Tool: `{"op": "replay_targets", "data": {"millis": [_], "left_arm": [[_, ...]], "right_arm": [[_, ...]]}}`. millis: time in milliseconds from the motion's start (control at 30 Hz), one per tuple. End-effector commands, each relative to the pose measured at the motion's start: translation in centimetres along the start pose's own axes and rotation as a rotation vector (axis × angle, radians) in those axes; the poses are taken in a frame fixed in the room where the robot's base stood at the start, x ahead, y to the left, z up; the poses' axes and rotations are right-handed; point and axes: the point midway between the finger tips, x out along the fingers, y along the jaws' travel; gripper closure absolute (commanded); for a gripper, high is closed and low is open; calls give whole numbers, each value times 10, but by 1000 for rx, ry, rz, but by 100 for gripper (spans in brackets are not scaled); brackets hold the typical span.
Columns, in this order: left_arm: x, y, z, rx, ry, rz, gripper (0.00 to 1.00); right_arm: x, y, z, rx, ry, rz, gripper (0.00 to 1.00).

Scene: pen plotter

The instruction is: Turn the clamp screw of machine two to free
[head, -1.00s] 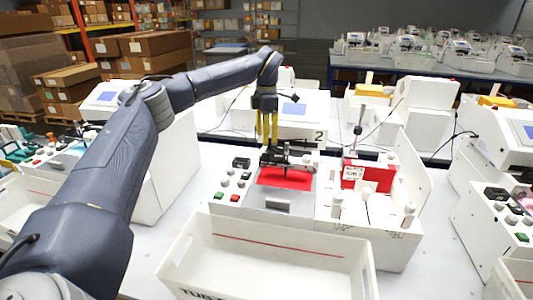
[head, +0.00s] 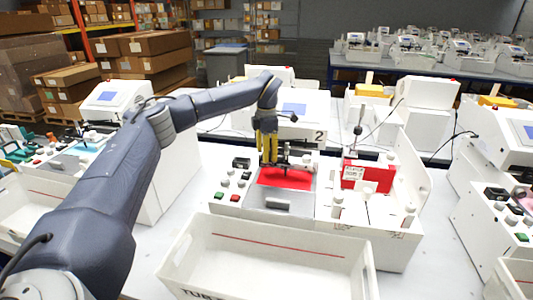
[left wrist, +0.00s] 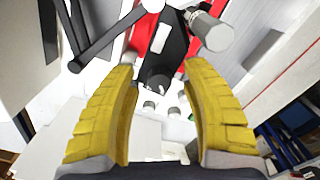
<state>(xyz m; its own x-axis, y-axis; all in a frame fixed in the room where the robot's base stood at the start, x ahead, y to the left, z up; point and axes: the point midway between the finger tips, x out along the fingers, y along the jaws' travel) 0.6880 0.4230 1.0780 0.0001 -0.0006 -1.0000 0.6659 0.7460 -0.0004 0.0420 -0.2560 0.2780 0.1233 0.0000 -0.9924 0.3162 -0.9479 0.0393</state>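Machine two (head: 300,137), a white plotter marked 2, stands mid-view with a red sheet (head: 285,178) on its bed. A dark pen carriage (head: 306,162) sits over the sheet. My left gripper (head: 268,163), with yellow fingers, points down at the carriage's left part. In the left wrist view my left gripper (left wrist: 160,66) is open. A black carriage part (left wrist: 166,62) lies between or just beyond its fingertips. A grey cylindrical knob (left wrist: 210,34) is beside the right fingertip. I cannot tell surely which part is the clamp screw. My right gripper is out of view.
An open white tray (head: 290,232) stands in front of machine two. More machines stand on both sides and behind.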

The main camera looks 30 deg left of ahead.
Motion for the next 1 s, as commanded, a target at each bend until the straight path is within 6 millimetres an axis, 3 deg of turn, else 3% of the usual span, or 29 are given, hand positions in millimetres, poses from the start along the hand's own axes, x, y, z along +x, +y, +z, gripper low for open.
{"op": "replay_targets", "data": {"millis": [33, 400, 767, 1000], "left_arm": [[0, 0, 0, 0, 0, 0, 58], [0, 0, 0, 0, 0, 0, 100], [0, 0, 0, -14, 1, -1, 100], [0, 0, 0, -124, 1, 0, 100]], "right_arm": [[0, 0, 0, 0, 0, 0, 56], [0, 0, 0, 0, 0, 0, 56], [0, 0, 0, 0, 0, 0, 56], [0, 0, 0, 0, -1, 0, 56]]}}
